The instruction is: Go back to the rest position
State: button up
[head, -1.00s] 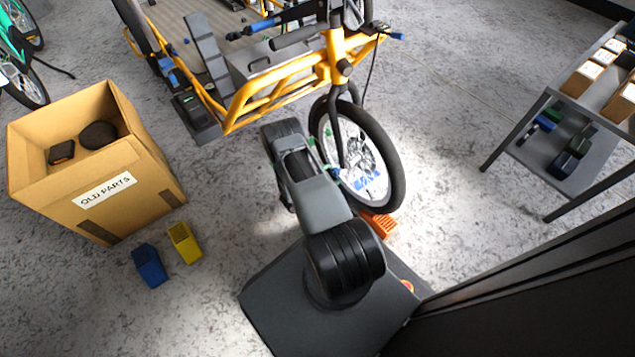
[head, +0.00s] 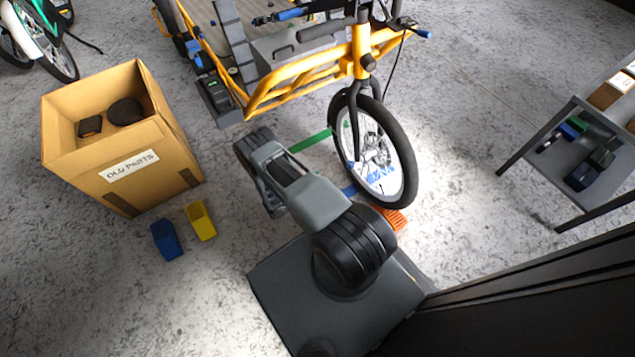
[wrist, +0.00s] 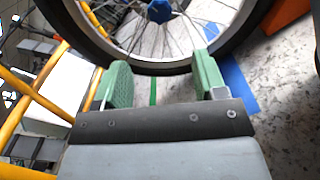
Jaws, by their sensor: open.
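My gripper (wrist: 163,82) is open in the wrist view, with its two green fingers apart and nothing between them. The front wheel (wrist: 165,62) of the yellow cargo bike shows just beyond the fingertips; I cannot tell the exact gap. In the head view my folded arm stands to the left of this wheel (head: 400,150), with floor visible between them. The gripper itself is hidden behind my arm there. The yellow bike frame (head: 300,82) stands behind.
A cardboard box (head: 150,165) labelled "OLD PARTS" holds dark parts at left. An orange block (head: 397,218) lies by the wheel. A grey shelf (head: 560,150) stands right.

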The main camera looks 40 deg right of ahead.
dwell(0.4)
jog(key=w+a+r+m+g+y+p, duration=0.15)
jog(key=r+p, duration=0.35)
jog(key=r, duration=0.7)
jog(key=w+a+r+m+g+y+p, duration=0.1)
jog(key=r+m+y+p, duration=0.3)
jog(key=r, duration=0.9)
jog(key=w+a+r+m+g+y+p, duration=0.1)
jog(key=r+g+y+p, duration=0.1)
jog(key=r+p, duration=0.75)
jog(key=s+a+r+t+y+p, duration=0.3)
jog(key=a+r+p, duration=0.1)
jog(key=r, duration=1)
jog(key=s+a+r+m+t+y+p, duration=0.1)
jog(key=s+a+r+t+y+p, duration=0.2)
jog(key=r+p, duration=0.4)
jog(key=s+a+r+m+t+y+p, duration=0.1)
jog(key=s+a+r+t+y+p, duration=0.2)
jog(key=r, duration=1.9)
jog(key=s+a+y+p, duration=0.1)
jog(key=a+p, duration=0.1)
jog(key=p, duration=0.1)
jog(key=shift+s+a+y, duration=0.15)
jog(key=shift+s+y, duration=0.15)
jog(key=shift+y, duration=0.05)
